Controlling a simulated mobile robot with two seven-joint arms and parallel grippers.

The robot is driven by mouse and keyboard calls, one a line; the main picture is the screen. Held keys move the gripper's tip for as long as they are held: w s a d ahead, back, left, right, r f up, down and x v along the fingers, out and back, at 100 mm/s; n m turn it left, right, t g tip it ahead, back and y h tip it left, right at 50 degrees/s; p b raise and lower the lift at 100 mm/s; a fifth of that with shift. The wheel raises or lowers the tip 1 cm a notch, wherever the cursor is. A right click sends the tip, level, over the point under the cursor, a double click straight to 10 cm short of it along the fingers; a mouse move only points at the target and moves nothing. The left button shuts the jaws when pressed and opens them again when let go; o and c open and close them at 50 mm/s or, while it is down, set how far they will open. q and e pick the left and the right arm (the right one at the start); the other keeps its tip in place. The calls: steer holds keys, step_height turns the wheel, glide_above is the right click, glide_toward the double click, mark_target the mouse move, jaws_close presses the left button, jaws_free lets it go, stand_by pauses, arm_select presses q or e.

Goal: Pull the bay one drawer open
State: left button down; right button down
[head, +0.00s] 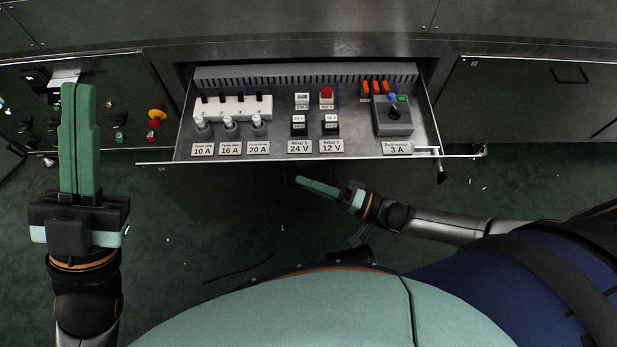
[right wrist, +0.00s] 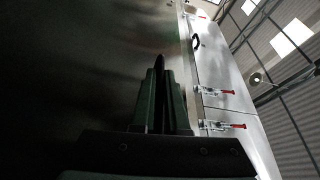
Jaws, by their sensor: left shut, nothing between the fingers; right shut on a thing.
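The drawer (head: 358,118) stands pulled out from the cabinet in the head view, its inside showing from above. In it are a white fuse block, relays with labels, and a grey switch box. My right gripper (head: 300,181) is low at the middle of the drawer front, just beyond its top edge. It is shut on a thin dark piece (right wrist: 160,64) that shows between its fingers in the right wrist view, the drawer handle by its place. My left gripper (head: 79,90) is shut and empty, raised to the left of the drawer.
A panel with knobs and a yellow and red button (head: 156,116) is at the left, behind my left gripper. A closed steel front (head: 530,95) is at the right. In the right wrist view a pale door with red-tipped latches (right wrist: 222,92) stands beside the dark surface.

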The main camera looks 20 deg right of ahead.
stand_by(0.3)
steer(key=c, duration=0.9)
jaws_free()
arm_select(q)
steer(key=shift+s+d, duration=0.1)
steer(key=shift+d, duration=0.05)
arm_select(e)
steer(key=shift+s+d, duration=0.1)
steer(key=shift+s, duration=0.05)
